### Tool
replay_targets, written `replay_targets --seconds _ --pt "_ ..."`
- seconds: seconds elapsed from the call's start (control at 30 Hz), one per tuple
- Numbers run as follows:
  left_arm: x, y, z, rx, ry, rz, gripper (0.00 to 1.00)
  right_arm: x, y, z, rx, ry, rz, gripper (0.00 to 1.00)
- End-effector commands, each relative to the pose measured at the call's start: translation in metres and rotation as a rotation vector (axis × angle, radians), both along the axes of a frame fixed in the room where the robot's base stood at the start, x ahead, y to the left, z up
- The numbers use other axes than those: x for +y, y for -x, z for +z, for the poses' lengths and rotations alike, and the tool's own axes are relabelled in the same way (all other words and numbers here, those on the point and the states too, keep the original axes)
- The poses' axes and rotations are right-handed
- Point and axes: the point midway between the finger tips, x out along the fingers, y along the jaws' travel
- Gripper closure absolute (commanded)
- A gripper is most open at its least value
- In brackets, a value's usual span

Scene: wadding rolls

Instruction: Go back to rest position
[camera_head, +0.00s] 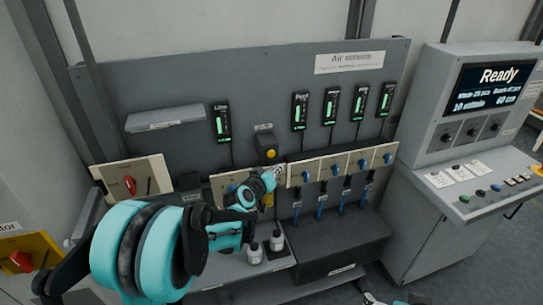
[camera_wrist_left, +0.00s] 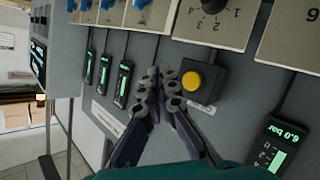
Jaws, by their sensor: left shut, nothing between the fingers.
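My left gripper (camera_head: 278,172) is in front of the grey air panel (camera_head: 265,75), near the row of blue-handled valves. Its fingers are together and empty, as the left wrist view (camera_wrist_left: 160,78) also shows. In that view the fingertips are beside the yellow button (camera_wrist_left: 191,81) on its dark box; I cannot tell if they touch the panel. The button also shows in the head view (camera_head: 271,154), just above the gripper. My left arm comes in from the lower left and hides part of the panel's lower left. A small piece at the bottom edge may be my right gripper (camera_head: 385,300).
Several blue valves (camera_head: 335,168) and lit gauges (camera_head: 331,105) line the panel. A red knob (camera_head: 130,184) is on the left. Two small bottles (camera_head: 277,240) stand on the lower shelf. A control console (camera_head: 465,140) reading "Ready" stands at right, with open floor before it.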

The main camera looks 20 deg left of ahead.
Motion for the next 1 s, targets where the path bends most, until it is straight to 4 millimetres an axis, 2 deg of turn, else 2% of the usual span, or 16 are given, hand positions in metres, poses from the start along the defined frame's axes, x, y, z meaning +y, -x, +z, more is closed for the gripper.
replay_targets --seconds 0.33,0.47,0.57,0.73,0.87,1.0 --pt "-0.001 0.002 0.000 0.001 -0.001 -0.001 1.00 0.000 0.000 0.000 0.000 0.000 0.000 0.00" --pt "-0.009 0.016 0.003 0.026 -0.020 -0.019 1.00 0.000 0.000 -0.005 0.000 0.000 0.000 0.00" --pt "-0.022 0.044 0.005 0.078 -0.058 -0.055 1.00 0.000 0.000 -0.013 0.000 0.000 0.000 0.00" --pt "-0.043 0.117 -0.003 0.207 -0.150 -0.116 1.00 0.000 0.000 -0.030 0.000 0.000 0.000 0.00" --pt "-0.049 0.179 -0.018 0.312 -0.225 -0.146 1.00 0.000 0.000 -0.041 0.000 0.000 0.000 0.00" --pt "-0.047 0.247 -0.044 0.426 -0.308 -0.158 1.00 0.000 0.000 -0.053 0.000 0.000 0.000 0.00"
